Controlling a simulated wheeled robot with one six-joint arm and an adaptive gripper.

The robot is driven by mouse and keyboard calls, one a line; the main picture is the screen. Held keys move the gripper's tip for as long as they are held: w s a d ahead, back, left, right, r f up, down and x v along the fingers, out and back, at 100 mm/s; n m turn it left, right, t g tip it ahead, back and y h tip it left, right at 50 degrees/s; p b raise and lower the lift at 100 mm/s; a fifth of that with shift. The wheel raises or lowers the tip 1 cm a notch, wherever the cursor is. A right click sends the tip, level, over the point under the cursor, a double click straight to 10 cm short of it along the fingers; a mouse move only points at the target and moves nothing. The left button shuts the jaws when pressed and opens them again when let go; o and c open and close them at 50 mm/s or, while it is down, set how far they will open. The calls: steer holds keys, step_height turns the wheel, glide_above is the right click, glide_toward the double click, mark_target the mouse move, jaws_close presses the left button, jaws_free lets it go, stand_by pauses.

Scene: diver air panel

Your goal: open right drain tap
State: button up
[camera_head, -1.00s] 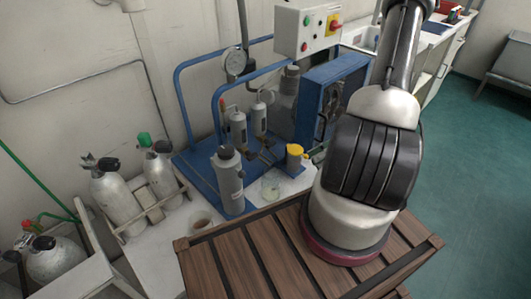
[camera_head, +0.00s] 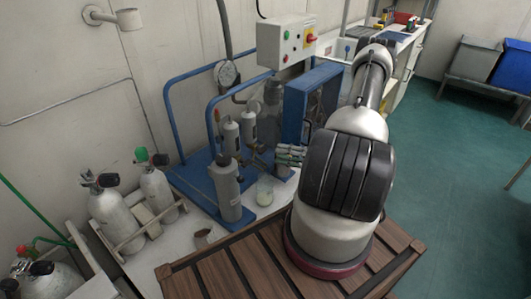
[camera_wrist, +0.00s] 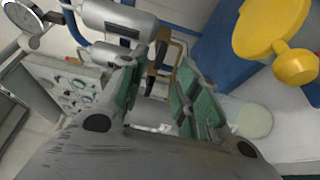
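My gripper (camera_head: 287,156) is in front of the blue-framed panel, near the lower ends of the white filter cylinders. In the wrist view my gripper (camera_wrist: 164,75) is open, its two green-padded fingers apart. Small brass fittings with dark levers (camera_wrist: 153,68) show in the gap, at or just beyond the fingertips. They look like drain taps; I cannot tell which is the right one or whether a finger touches it. The filter cylinders (camera_wrist: 118,20) lie beyond; in the head view two stand side by side, the right one (camera_head: 249,126) nearer my gripper.
A jar with pale liquid (camera_head: 265,191) stands below my gripper. A grey cylinder (camera_head: 226,190) stands to its left. A control box (camera_head: 285,42) hangs above; a gauge (camera_head: 227,73) is behind.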

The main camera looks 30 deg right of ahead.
mark_target(265, 151)
steer(key=x, duration=0.6)
steer(key=shift+w+a, duration=0.2)
steer(key=shift+a, duration=0.05)
jaws_close()
